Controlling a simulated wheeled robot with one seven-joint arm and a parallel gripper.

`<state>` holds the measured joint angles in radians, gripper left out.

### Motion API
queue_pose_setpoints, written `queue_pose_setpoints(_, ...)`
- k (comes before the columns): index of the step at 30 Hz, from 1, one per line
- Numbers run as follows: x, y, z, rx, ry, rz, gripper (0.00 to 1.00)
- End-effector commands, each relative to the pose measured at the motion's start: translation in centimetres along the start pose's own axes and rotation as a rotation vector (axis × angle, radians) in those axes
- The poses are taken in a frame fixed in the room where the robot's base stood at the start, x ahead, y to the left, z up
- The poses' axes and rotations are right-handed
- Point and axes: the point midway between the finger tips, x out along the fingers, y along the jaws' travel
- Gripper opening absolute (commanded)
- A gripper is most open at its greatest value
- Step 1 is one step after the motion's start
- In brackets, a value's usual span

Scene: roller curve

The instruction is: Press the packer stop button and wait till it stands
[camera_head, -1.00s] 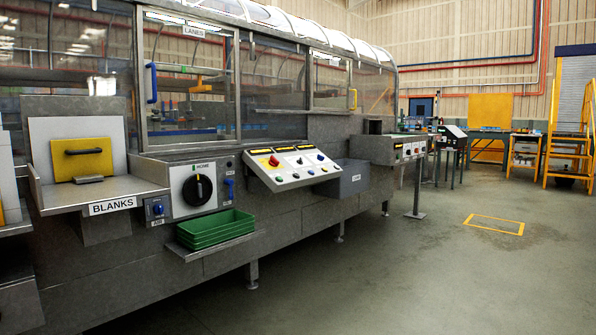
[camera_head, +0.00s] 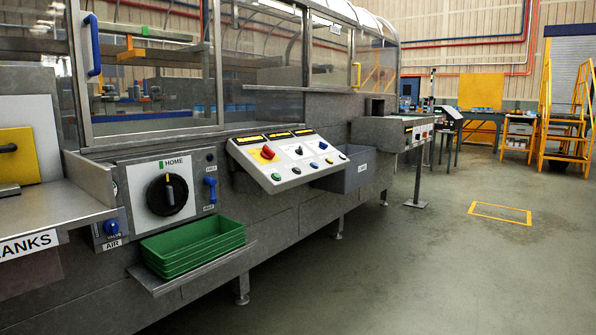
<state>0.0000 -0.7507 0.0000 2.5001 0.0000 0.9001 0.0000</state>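The packer machine (camera_head: 270,215) runs along the left side of the view. Its sloped control panel (camera_head: 290,179) carries several small round buttons, a larger red knob (camera_head: 267,153) on a yellow plate, and dark displays with yellow marks along the top. The labels by the buttons are too small to read, so I cannot tell which one is the packer stop. A second small panel (camera_head: 418,134) with buttons is on the grey box farther along. My gripper is not in view.
A black rotary knob (camera_head: 167,195) marked HOME, a blue valve (camera_head: 111,227) marked AIR and green trays (camera_head: 195,246) on a protruding shelf are at the near left. A grey bin (camera_head: 350,170) hangs right of the panel. The floor (camera_head: 440,270) to the right is clear.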

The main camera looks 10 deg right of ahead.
Motion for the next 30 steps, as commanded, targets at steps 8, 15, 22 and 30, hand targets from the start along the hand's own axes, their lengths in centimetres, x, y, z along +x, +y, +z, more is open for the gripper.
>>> queue_pose_setpoints(8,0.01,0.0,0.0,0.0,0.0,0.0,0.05)
queue_pose_setpoints(15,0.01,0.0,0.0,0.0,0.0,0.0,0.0)
queue_pose_setpoints(22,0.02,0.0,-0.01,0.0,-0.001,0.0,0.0)
queue_pose_setpoints(30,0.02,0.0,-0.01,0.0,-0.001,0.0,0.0)
